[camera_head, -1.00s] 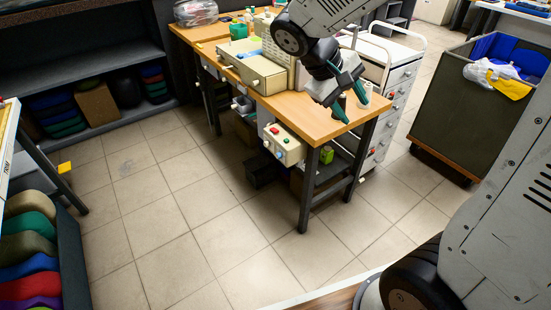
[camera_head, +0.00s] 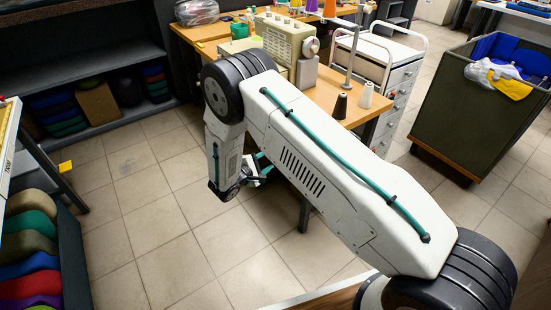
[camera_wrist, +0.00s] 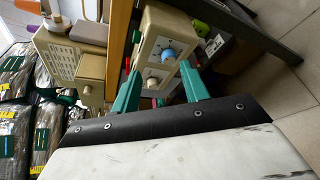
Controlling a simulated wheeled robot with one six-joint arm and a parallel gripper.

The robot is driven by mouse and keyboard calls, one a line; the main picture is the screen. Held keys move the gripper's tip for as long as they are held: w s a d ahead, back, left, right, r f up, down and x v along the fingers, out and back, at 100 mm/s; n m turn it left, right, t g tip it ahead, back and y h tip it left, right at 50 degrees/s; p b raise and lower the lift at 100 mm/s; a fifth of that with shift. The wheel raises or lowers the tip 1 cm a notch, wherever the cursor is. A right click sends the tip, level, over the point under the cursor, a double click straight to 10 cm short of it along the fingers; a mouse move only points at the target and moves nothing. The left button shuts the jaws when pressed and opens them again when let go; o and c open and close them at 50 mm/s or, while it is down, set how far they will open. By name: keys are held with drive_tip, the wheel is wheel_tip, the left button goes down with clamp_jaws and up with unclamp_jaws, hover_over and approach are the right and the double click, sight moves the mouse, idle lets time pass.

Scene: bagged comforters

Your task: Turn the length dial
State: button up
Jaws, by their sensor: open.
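A cream control box (camera_wrist: 180,24) hangs at the table's edge in the wrist view. It carries a blue knob (camera_wrist: 168,54) and a pale knob (camera_wrist: 152,83). I cannot read any label to tell which is the length dial. My gripper (camera_wrist: 160,68) is open, its green fingers pointing at the box on either side of the knobs. No contact is clear. In the head view my gripper (camera_head: 262,170) is partly hidden by my arm, which also hides the box. The cream sewing machine (camera_head: 285,40) stands on the table with a round wheel (camera_head: 310,46) at its right end.
The wooden table (camera_head: 335,105) bears a black thread cone (camera_head: 340,106) and a white cone (camera_head: 366,95). A table leg (camera_wrist: 250,30) lies right of the box in the wrist view. A laundry cart (camera_head: 470,110) stands at the right. The tiled floor (camera_head: 150,225) is clear at the left.

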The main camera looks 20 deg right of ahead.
drive_tip(key=w+d+f, duration=0.3)
drive_tip(key=w+d, duration=0.1)
drive_tip(key=d, duration=0.1)
drive_tip(key=shift+w+d+f+n, duration=0.2)
drive_tip(key=shift+w+f+n, duration=0.05)
drive_tip(key=shift+f+n, duration=0.1)
clamp_jaws()
